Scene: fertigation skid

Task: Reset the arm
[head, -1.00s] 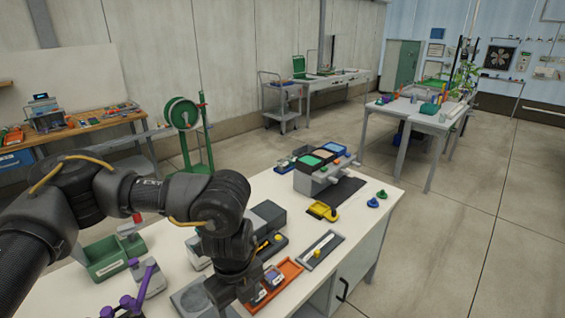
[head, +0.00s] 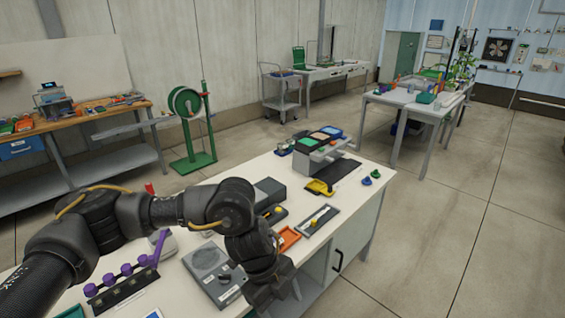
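My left arm comes in from the left over the bench. Its black gripper (head: 270,294) points down near the front edge of the white bench top (head: 352,212). The fingers are dark and seen from above and behind, so I cannot tell whether they are open or shut. I see nothing clearly held in them. An orange tray (head: 289,238) lies just beyond the gripper, partly hidden by the arm. A grey plate with a round disc (head: 208,258) lies left of the gripper. My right gripper is not in view.
A purple-topped rack (head: 122,277) stands at the left. A grey tray (head: 318,221), a yellow bin (head: 319,187) and a stand with coloured bins (head: 320,145) are farther back. A green hose reel (head: 187,108) stands behind; the floor at right is clear.

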